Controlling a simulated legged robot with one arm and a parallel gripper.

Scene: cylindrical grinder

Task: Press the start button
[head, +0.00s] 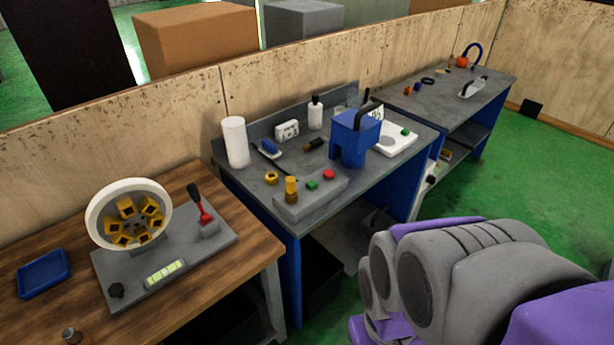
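A low grey control box (292,207) sits at the front left of the middle grey workbench. On its top are a green button (312,185), a red button (329,174) and a yellow knob-like part (291,186). I see no readable label saying which one is start. A blue machine (354,138) with a dark handle stands just behind and to the right of the box. Nothing touches the buttons. My gripper is not in view; grey and purple links of my own arm fill the lower right, apart from the box.
A wooden table (194,300) at left holds a grey plate with a white-rimmed wheel (129,215) and red lever (206,218). White cylinder (235,142), bottle (315,113) and white device (397,136) stand on the middle bench. Green floor (555,175) is open at right.

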